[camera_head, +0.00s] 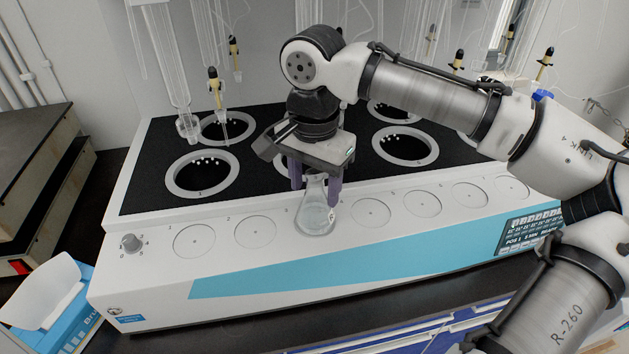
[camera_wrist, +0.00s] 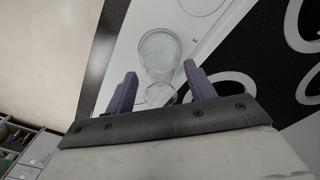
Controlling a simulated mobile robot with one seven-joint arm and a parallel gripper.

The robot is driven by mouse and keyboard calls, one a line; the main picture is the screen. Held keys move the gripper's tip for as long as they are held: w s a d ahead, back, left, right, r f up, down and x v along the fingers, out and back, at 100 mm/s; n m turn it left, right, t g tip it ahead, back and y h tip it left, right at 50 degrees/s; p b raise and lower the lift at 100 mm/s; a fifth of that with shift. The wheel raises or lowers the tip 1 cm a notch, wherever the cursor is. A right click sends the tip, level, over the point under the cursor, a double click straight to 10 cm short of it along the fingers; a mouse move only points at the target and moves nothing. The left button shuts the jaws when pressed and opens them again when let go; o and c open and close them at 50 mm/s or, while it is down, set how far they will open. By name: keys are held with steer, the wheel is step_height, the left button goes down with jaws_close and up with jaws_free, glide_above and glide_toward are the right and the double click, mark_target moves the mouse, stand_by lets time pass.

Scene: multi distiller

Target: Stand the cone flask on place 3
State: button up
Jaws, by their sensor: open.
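The cone flask (camera_head: 317,212) is clear glass with a pale grey look. It stands upright on the third marked circle from the left on the white front ledge of the distiller (camera_head: 150,292). Its base covers most of that circle. My gripper (camera_head: 316,184) is open, with one purple finger on each side of the flask's neck. In the wrist view, the flask (camera_wrist: 160,55) shows its wide base beyond the fingertips, and its neck lies between the fingers of my gripper (camera_wrist: 159,82). Gaps show between the neck and both fingers.
Empty circles lie left, place 2 (camera_head: 256,229) and place 1 (camera_head: 194,241), and right, place 4 (camera_head: 371,211). Behind are ringed heater wells (camera_head: 202,172) in a black top, with hanging glassware (camera_head: 172,70) above. A blue-white box (camera_head: 60,300) sits lower left.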

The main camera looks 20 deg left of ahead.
step_height(320, 180, up, 12)
steer(key=b, duration=0.1)
stand_by(0.5)
stand_by(0.4)
